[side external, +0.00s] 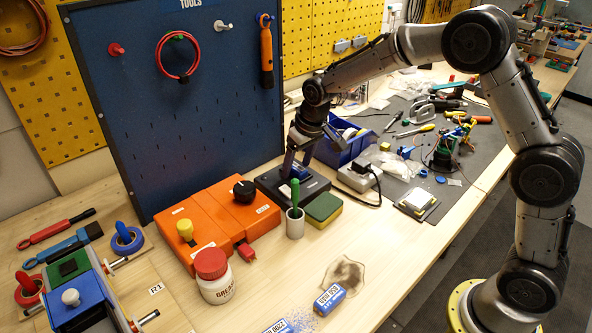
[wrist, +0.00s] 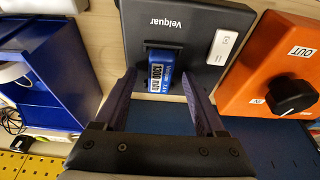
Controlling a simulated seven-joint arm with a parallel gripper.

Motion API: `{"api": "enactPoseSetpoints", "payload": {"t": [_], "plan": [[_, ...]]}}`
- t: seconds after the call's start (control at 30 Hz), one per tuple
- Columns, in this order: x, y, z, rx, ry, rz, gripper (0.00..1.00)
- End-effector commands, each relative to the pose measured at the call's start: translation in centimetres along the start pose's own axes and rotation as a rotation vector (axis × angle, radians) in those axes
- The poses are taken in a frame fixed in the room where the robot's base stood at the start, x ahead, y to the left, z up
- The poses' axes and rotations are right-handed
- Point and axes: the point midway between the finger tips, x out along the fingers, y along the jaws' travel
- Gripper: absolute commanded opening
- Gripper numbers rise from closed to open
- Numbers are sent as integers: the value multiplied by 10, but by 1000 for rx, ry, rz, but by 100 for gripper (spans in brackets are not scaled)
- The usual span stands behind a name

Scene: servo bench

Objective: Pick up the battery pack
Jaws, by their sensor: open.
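A blue battery pack (wrist: 163,82) with a white label reading 1300 sits in the dark Velquar box (wrist: 150,22). This dark box (side external: 318,188) stands beside the orange unit in the side view. My gripper (side external: 298,168) is above the box, pointing down, with its jaws apart. In the wrist view its two fingers lie on either side of the pack, with nothing held; I cannot tell whether they touch it. Another blue pack (side external: 329,300) lies on the bench at the front, and a similar blue thing (side external: 280,326) is cut off by the bottom edge.
An orange unit (side external: 218,215) with a black knob is left of the box. A white cup (side external: 295,226) with a green-handled tool and a green-yellow sponge (side external: 324,209) stand in front. A blue bin (side external: 340,145) is behind. A grease jar (side external: 213,277) stands front left.

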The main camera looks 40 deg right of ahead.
Motion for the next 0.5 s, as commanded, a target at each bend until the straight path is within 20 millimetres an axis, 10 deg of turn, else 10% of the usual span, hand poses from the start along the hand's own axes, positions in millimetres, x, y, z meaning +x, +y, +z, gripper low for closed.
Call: {"api": "enactPoseSetpoints", "payload": {"t": [0.23, 0.5], "plan": [[2, 0, 0, 0, 0, 0, 72], [1, 0, 0, 0, 1, 0, 24]]}}
